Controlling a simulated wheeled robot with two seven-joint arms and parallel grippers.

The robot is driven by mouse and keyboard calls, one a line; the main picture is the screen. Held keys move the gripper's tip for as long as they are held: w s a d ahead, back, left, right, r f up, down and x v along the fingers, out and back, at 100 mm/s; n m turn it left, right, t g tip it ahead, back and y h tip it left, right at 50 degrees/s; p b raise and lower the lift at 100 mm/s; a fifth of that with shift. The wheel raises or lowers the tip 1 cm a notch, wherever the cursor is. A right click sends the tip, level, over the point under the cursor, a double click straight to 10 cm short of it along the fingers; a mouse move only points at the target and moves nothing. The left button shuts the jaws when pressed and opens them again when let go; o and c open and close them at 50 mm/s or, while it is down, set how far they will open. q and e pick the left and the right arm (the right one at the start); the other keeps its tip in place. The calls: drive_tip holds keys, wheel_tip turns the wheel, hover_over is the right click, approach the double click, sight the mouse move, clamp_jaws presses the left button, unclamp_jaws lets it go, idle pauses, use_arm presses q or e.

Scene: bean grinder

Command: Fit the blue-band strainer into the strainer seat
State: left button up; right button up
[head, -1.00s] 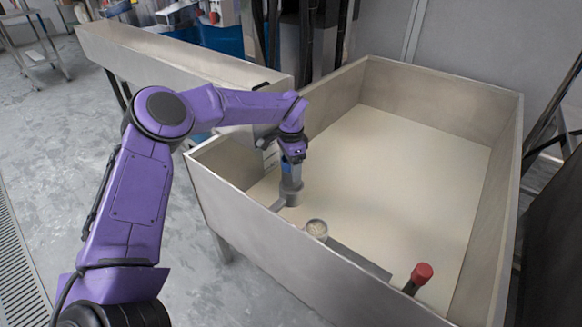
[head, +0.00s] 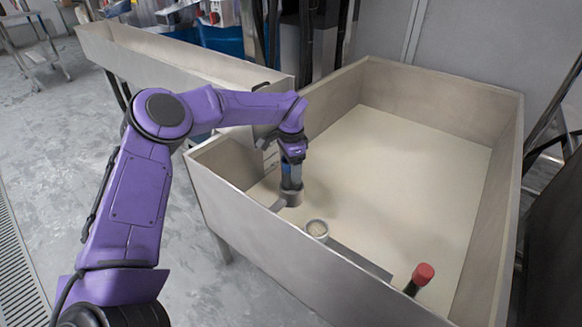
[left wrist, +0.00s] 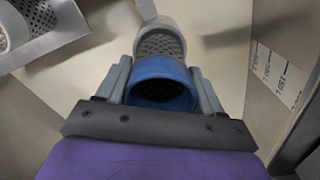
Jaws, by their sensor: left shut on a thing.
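My left gripper (head: 291,182) hangs point-down inside the near left corner of the large bin. It is shut on the blue-band strainer (left wrist: 163,73), whose blue ring sits between the two fingers in the left wrist view. A pale grey ring with a perforated inside (left wrist: 160,38) shows just beyond the blue band. In the head view a grey round holder, which looks like the strainer seat (head: 291,198), is directly below the fingers. I cannot tell whether the strainer is inside it or only above it. My right gripper is not in view.
A second grey ring with a pale inside (head: 317,228) stands by the near wall of the bin (head: 235,198). A red-topped handle (head: 424,273) stands farther right. A long trough (head: 170,55) lies behind at left.

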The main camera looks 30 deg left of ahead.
use_arm(q)
drive_tip(key=shift+f+b, duration=1.8)
drive_tip(key=shift+f, duration=0.5)
drive_tip(key=o, duration=1.2)
drive_tip(key=shift+r, duration=0.25)
wheel_tip(320, 180, up, 10)
drive_tip(key=p, duration=0.3)
